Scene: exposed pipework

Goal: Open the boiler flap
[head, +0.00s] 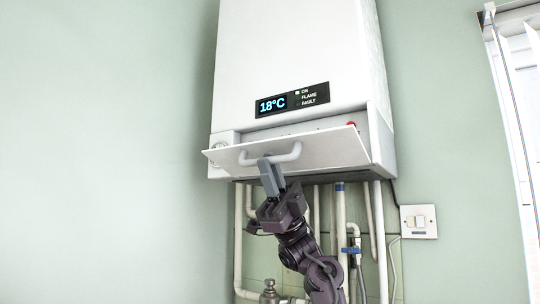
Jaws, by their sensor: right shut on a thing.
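The white boiler (295,55) hangs on the wall, with a dark display (291,100) reading 18°C and ON, FLAME and FAULT labels. Its white flap (335,148) is tilted out at the boiler's bottom front, its top edge apart from the body, so a gap shows behind it. A light grey bar handle (293,154) is on the flap's face. My right gripper (268,163) reaches up from below and is shut on the left part of the handle. A round dial and a red knob (351,124) show partly behind the flap. My left gripper is out of view.
Several white pipes (340,215) run down the wall under the boiler, close behind my right arm. One has a blue valve handle (350,250). A wall switch (418,221) is at right, beside a window (515,110). The wall at left is clear.

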